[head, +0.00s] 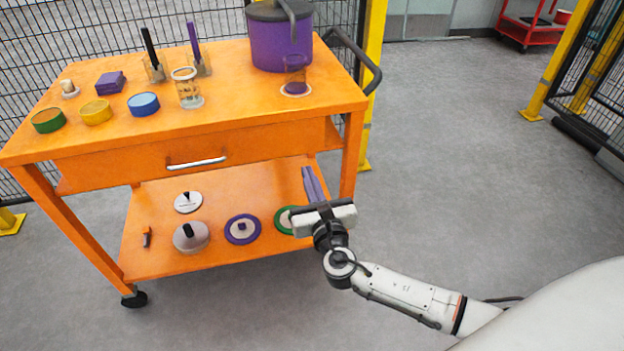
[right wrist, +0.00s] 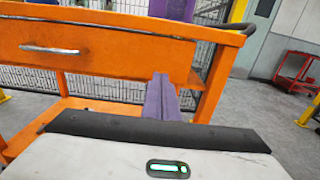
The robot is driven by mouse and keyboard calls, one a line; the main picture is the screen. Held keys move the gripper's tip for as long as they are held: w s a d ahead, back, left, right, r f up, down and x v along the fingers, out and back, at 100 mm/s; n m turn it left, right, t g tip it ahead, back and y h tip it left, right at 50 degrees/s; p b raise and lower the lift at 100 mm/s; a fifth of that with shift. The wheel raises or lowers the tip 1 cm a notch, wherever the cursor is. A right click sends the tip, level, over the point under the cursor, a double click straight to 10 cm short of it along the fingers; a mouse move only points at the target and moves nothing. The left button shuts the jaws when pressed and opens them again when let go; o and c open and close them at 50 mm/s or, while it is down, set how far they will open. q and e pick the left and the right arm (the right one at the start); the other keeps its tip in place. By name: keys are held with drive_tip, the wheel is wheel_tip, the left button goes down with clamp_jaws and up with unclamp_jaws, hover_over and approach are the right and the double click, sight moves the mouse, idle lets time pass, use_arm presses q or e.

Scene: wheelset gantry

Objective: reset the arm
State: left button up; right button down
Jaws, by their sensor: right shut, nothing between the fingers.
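My right gripper (head: 312,172) is in front of the right end of the orange cart (head: 270,145), out in the air. Its two purple-grey fingers lie together and point toward the cart, with nothing between them. In the right wrist view the shut fingers (right wrist: 162,85) stand up before the cart's drawer front (right wrist: 100,45). My right arm reaches in from the lower right of the head view. My left gripper is not in view.
The cart's top holds a purple pot (head: 278,45), a glass jar (head: 187,90), round tins (head: 143,104) and other small items. Its lower shelf holds lids, including a purple-rimmed one (head: 242,229). A yellow post (head: 372,70) stands behind.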

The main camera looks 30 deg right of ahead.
drive_tip(key=shift+v, duration=1)
